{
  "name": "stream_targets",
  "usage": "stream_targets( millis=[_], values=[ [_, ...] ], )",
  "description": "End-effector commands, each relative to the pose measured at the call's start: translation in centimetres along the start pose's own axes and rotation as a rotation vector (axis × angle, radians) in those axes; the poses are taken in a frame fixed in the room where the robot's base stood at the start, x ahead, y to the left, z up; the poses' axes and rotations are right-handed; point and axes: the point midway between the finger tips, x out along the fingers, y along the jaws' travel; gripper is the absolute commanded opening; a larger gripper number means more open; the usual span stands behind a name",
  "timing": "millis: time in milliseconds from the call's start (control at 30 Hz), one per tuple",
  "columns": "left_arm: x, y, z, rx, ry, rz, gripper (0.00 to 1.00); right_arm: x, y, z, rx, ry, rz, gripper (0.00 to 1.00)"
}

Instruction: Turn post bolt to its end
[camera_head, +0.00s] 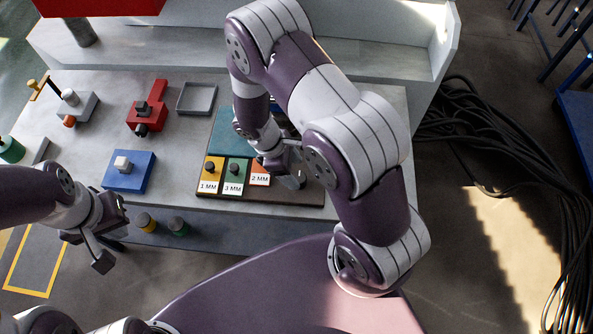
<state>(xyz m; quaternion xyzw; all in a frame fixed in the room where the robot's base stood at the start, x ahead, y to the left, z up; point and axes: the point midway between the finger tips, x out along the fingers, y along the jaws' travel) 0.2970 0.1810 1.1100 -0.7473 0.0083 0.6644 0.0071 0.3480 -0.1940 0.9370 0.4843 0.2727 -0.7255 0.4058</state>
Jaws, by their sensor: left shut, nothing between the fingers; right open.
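I cannot tell for sure which part is the post bolt. A red fixture (157,97) with a dark bolt-like part (142,129) at its front stands on the table, left of centre. My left gripper (104,258) is shut and empty, in front of the table's front edge at the lower left, apart from both. My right gripper (291,178) is open over the dark board, just right of the 2 MM plate. My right arm hides part of the board, and contact there is unclear.
The dark board (260,192) carries 1 MM (210,178), 3 MM (235,176) and 2 MM (260,175) plates. A blue block (128,172), an empty grey tray (197,98) and a gold handle (41,88) also stand on the table. Cables (480,140) lie on the floor at right.

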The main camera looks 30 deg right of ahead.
Motion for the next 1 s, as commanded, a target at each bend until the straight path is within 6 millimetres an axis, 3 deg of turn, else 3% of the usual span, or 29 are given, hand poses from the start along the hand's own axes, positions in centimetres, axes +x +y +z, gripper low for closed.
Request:
stream_targets(
  millis=[200,467,667,1000],
  values=[
    [-0.2,0.0,0.0,0.0,0.0,0.0,0.0,2.7,0.0,0.0,0.0,0.0,-0.001,0.67],
    [-0.1,0.0,0.0,0.0,0.0,0.0,0.0,3.0,0.0,0.0,0.001,0.001,0.0,0.67],
    [-0.1,0.0,0.0,0.0,0.0,0.0,0.0,2.9,0.0,0.0,0.001,0.001,0.0,0.12],
    [-0.3,0.0,0.0,0.0,0.0,0.0,0.0,2.9,0.1,0.0,0.038,0.001,-0.014,0.12]
  ],
)
